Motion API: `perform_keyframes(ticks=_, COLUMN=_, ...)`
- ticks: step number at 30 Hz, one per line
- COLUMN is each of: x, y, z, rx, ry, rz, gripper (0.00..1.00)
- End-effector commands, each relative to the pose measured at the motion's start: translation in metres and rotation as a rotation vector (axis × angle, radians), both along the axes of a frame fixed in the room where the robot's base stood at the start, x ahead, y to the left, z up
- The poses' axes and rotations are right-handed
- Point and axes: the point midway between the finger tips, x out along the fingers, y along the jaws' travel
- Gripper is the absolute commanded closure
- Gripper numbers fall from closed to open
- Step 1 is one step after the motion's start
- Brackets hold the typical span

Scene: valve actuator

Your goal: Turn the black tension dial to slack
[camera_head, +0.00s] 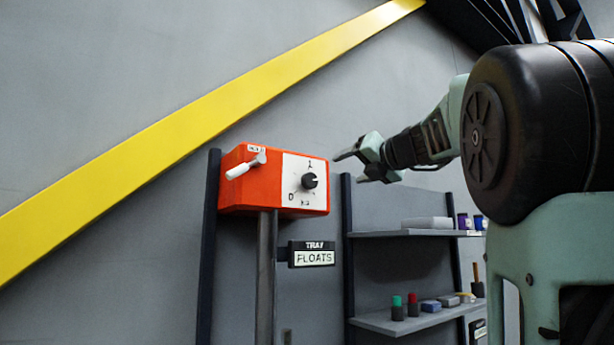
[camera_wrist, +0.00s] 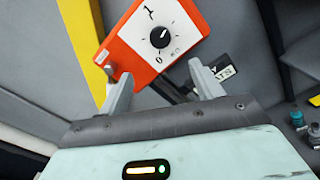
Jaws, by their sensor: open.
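The black dial (camera_head: 309,181) sits on a white face plate on the front of an orange box (camera_head: 262,184). The plate has marks "0" and "1" and small lettering too blurred to read. The dial also shows in the wrist view (camera_wrist: 160,38), between and beyond my fingertips, with a pale pointer line towards the upper right there. My gripper (camera_head: 359,165) is open and empty, to the right of the box and apart from the dial. In the wrist view both fingers (camera_wrist: 157,82) are spread, and the dial is clear of them.
A white lever (camera_head: 245,165) sticks out from the box's left side. The box stands on a grey post (camera_head: 266,280). A sign reading "TRAY FLOATS" (camera_head: 312,254) hangs below. Shelves (camera_head: 400,320) with small items stand at the right. A yellow diagonal band (camera_head: 200,130) crosses the wall.

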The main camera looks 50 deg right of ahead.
Motion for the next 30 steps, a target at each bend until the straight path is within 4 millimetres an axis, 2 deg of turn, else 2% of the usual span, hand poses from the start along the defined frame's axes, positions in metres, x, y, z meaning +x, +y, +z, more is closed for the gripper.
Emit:
perform_keyframes(ticks=1, x=0.004, y=-0.001, z=0.007, rx=0.003, ry=0.0, rz=0.002, gripper=0.35)
perform_keyframes(ticks=8, x=0.025, y=-0.005, z=0.003, rx=0.004, ry=0.007, rz=0.0, gripper=0.35)
perform_keyframes(ticks=21, x=0.116, y=-0.027, z=0.001, rx=0.002, ry=0.007, rz=0.0, gripper=0.35)
perform_keyframes(ticks=27, x=0.146, y=-0.034, z=0.0, rx=0.001, ry=0.006, rz=0.0, gripper=0.35)
perform_keyframes(ticks=30, x=0.155, y=-0.036, z=0.0, rx=-0.002, ry=0.006, rz=-0.001, gripper=0.35)
